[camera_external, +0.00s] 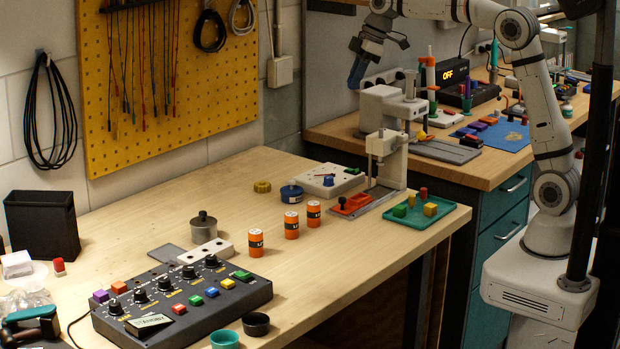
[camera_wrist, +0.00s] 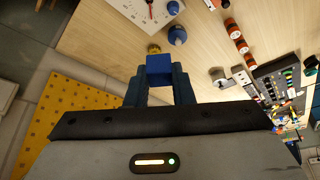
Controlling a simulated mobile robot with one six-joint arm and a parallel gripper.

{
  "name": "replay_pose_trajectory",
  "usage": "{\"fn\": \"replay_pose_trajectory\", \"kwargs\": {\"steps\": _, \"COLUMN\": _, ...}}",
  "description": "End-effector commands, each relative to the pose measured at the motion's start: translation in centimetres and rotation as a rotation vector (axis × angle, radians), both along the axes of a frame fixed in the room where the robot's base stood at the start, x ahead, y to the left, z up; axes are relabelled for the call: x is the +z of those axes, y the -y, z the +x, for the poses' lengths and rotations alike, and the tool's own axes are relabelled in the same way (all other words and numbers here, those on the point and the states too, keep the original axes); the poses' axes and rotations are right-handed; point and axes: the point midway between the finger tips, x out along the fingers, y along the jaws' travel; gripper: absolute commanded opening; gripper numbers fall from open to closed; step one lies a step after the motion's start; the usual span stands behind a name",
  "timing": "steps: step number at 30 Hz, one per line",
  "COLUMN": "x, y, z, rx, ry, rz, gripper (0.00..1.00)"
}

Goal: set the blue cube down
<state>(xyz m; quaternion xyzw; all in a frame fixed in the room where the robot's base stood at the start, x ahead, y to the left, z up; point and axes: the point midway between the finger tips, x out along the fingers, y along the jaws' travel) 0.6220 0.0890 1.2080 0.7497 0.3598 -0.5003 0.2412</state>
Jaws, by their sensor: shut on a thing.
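The blue cube (camera_wrist: 159,66) sits between the two dark fingers of my gripper (camera_wrist: 159,75) in the wrist view, with its lower part hidden by the fingers. My gripper is shut on it. In the outside view my gripper (camera_external: 357,72) hangs high at the upper middle, near the wall and well above the bench tops. A blue patch shows at its end there, but I cannot tell cube from fingers. In the wrist view, the wooden bench top (camera_wrist: 110,25) lies beyond the cube.
A teal tray (camera_external: 398,222) with several coloured blocks lies at the right of the near bench. Orange cylinders (camera_external: 291,226) and a control box (camera_external: 225,300) stand left of it. A white press-like stand (camera_external: 385,147) is at the back. Bare wood (camera_external: 345,262) lies in front of the cylinders.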

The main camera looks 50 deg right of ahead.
Motion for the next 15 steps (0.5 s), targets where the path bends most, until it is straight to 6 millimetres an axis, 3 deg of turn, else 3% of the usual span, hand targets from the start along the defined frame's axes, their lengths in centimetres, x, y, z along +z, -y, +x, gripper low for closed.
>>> {"fn": "replay_pose_trajectory", "kwargs": {"steps": 1, "x": 0.2, "y": -0.8, "z": 2.1, "rx": -0.045, "ry": -0.004, "rz": -0.001, "gripper": 0.01}}
{"fn": "replay_pose_trajectory", "kwargs": {"steps": 6, "x": -0.8, "y": -3.3, "z": 8.1, "rx": -0.22, "ry": -0.003, "rz": -0.001, "gripper": 0.01}}
{"fn": "replay_pose_trajectory", "kwargs": {"steps": 9, "x": -1.5, "y": -4.5, "z": 10.7, "rx": -0.301, "ry": 0.0, "rz": -0.002, "gripper": 0.01}}
{"fn": "replay_pose_trajectory", "kwargs": {"steps": 15, "x": -2.6, "y": -6.3, "z": 13.9, "rx": -0.409, "ry": -0.001, "rz": -0.001, "gripper": 0.01}}
